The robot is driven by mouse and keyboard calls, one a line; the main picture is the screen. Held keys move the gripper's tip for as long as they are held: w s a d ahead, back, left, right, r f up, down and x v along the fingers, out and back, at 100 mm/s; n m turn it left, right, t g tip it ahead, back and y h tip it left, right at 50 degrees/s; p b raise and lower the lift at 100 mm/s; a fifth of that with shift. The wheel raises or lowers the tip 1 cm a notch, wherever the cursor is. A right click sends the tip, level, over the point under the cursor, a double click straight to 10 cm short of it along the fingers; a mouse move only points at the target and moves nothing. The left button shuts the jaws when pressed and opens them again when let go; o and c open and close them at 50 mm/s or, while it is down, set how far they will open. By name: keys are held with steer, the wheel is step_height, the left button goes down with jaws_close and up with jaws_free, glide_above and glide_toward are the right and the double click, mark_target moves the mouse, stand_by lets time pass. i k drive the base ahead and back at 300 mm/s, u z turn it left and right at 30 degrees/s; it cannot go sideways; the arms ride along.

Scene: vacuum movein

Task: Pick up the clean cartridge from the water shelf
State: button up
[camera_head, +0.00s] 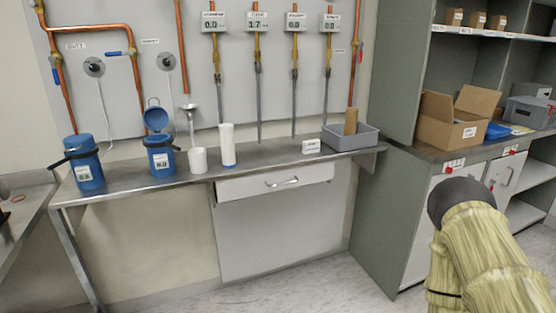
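A white upright cylinder with a blue band near its base (228,146) stands on the steel shelf (270,167) below the pipes; it looks like the cartridge. No readable mark confirms that it is the clean one. A shorter white cup-like cylinder (198,160) stands just left of it. My arm shows at the lower right in a pale yellow sleeve with a dark rounded part at its top. My gripper's fingers do not show, and nothing of mine touches the shelf.
Two blue canisters (85,165), the right one open-lidded (160,150), stand at the shelf's left. A grey bin (350,138) with a brown upright item and a small white labelled block (311,146) are at its right. A grey cabinet (385,190) holds an open cardboard box (450,132).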

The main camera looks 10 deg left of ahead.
mark_target(228, 144)
steer(key=z, duration=0.25)
steer(key=k, duration=0.25)
steer(key=u, duration=1.1)
steer(key=i, duration=1.15)
steer(key=z, duration=0.2)
